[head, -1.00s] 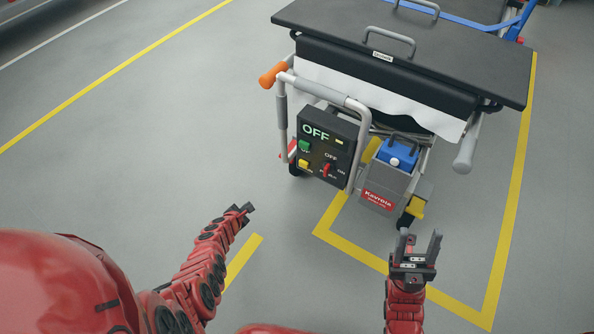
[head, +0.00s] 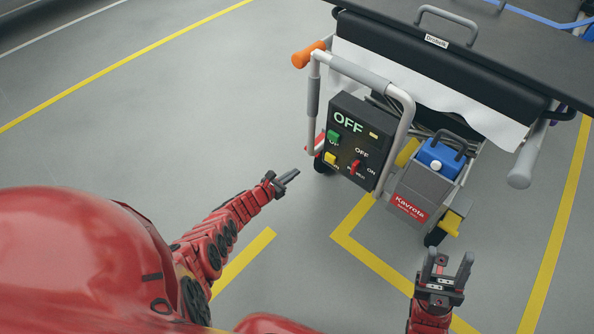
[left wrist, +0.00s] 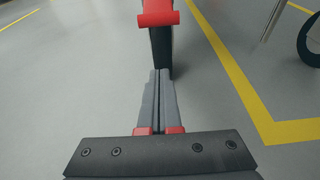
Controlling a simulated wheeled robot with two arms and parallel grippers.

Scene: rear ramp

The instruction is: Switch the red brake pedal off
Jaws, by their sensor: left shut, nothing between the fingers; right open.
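The red brake pedal (head: 319,143) sits low at the left side of the cart, above a black wheel (head: 323,165) and partly hidden by the control box and frame. In the left wrist view the red pedal (left wrist: 158,19) is at the top centre, straight ahead of the fingers. My left gripper (head: 293,175) is shut and empty, short of the pedal to its lower left in the head view; its closed fingers also show in the left wrist view (left wrist: 160,75). My right gripper (head: 449,268) is open and empty in front of the cart's right side.
A black control box (head: 352,140) reading OFF, with buttons and a red switch, hangs on the cart's tube frame. A grey box (head: 411,195) and a yellow pedal (head: 451,222) are to its right. The floor at left is clear, with yellow lines (head: 245,262).

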